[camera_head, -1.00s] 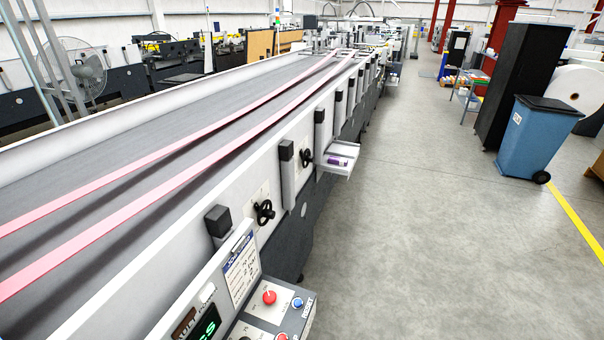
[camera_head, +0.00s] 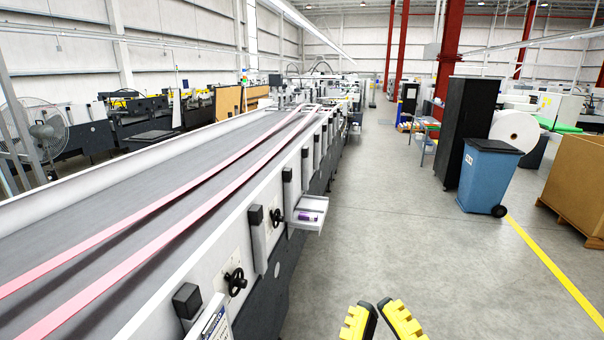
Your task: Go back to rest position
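My gripper (camera_head: 380,312) shows at the bottom of the head view, right of the machine. Only the top edge of the control panel (camera_head: 215,318) shows.
The grey floor (camera_head: 400,230) of the aisle is clear. On the right stand a blue bin (camera_head: 488,180), a black cabinet (camera_head: 468,130), a white roll (camera_head: 514,130) and a cardboard box (camera_head: 580,185) on a pallet. A fan (camera_head: 40,135) stands at the far left.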

